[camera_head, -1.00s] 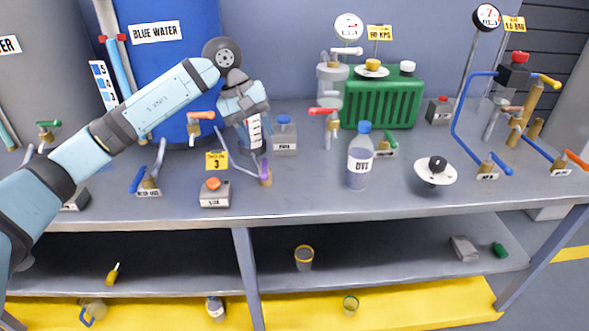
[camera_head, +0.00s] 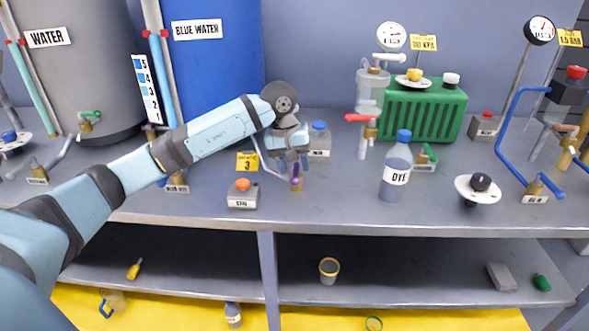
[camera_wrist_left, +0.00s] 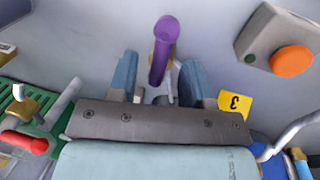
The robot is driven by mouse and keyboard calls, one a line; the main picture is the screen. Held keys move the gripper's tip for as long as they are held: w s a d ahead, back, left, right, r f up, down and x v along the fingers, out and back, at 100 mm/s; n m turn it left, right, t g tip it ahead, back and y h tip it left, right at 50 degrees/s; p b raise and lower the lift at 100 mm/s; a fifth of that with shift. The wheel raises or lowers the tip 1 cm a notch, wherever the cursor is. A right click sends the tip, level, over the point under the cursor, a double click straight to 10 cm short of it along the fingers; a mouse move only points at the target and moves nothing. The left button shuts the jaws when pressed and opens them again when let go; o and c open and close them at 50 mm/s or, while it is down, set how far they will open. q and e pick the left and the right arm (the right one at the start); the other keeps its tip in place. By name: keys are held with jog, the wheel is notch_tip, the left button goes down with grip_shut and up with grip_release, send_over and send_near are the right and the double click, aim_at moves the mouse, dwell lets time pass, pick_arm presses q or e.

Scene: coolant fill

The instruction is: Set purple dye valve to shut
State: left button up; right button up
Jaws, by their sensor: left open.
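The purple dye valve (camera_head: 296,174) has a purple lever on a brass body and stands on the bench near the middle of the head view. In the left wrist view its purple lever (camera_wrist_left: 164,42) points away from my gripper, with its lower part between the fingers. My left gripper (camera_head: 291,166) is open, pointing down right at the valve. In the left wrist view one blue finger is on each side of the lever, with gaps visible. Part of the valve's body is hidden by the gripper. My right gripper does not show.
Left of the valve are a grey box with an orange button (camera_head: 243,186) and a yellow tag (camera_head: 247,162). The dye bottle (camera_head: 397,168) is to the right. The bench front between is clear.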

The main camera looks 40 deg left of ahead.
pick_arm(q)
jog(key=shift+f, duration=0.5)
grip_shut()
jog(key=shift+w+d, duration=0.1)
